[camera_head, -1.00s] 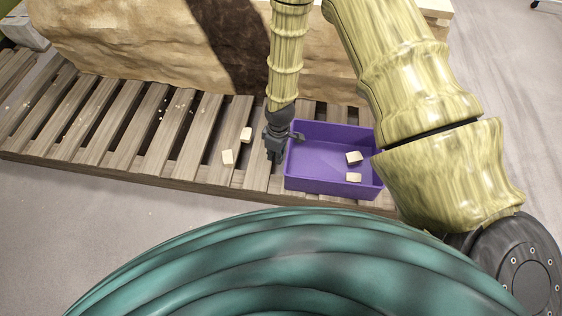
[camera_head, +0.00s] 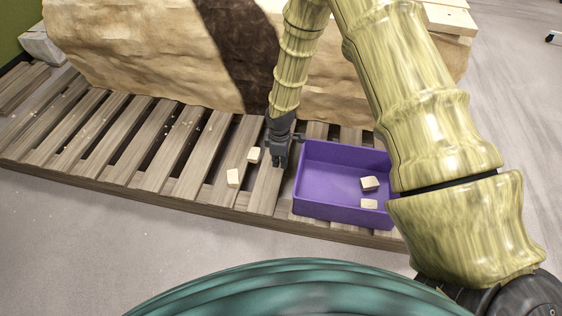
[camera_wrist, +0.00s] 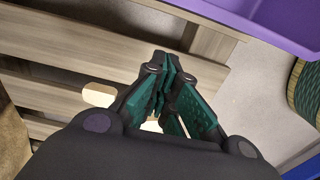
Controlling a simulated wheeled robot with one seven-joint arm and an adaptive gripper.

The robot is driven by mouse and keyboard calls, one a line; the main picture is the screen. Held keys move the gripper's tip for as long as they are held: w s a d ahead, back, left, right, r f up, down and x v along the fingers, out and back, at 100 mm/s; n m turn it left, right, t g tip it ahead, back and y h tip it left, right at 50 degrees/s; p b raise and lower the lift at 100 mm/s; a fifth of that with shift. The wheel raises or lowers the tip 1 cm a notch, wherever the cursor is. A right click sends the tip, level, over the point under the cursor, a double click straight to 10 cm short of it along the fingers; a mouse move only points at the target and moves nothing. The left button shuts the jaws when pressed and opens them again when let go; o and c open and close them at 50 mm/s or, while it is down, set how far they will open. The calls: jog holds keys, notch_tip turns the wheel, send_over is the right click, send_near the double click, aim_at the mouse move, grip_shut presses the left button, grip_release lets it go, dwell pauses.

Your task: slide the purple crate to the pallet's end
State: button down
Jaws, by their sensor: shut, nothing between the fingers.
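The purple crate (camera_head: 325,208) sits on the slatted wooden pallet (camera_head: 130,180), towards its right part, with two pale blocks (camera_head: 370,184) inside. Part of its right side is hidden behind my arm. My gripper (camera_head: 280,160) points down just left of the crate's left wall, low over the slats. Its fingers are shut with nothing between them. In the wrist view my gripper (camera_wrist: 168,75) shows its teal finger pads together, and the crate (camera_wrist: 285,18) fills the top right corner. I cannot tell whether the gripper touches the crate.
A large tan rock block with a dark band (camera_head: 150,50) stands along the pallet's back. Two pale blocks (camera_head: 233,177) lie on the slats left of my gripper. Bare floor (camera_head: 90,240) lies in front of the pallet. Small pale crumbs dot the left slats.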

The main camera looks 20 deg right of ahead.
notch_tip(320, 180, down, 7)
jog(key=b, duration=0.2)
jog(key=shift+b, duration=0.4)
jog(key=shift+s+d+f+b, duration=0.1)
jog(key=shift+s+d+b, duration=0.3)
jog(key=shift+d, duration=0.2)
jog(key=shift+s+d+f+b, duration=0.1)
jog(key=shift+s+d+b, duration=0.25)
jog(key=shift+d, duration=0.25)
jog(key=shift+s+d+r, duration=0.15)
jog(key=shift+s+d, duration=0.15)
jog(key=shift+d, duration=0.2)
jog(key=shift+d+r, duration=0.1)
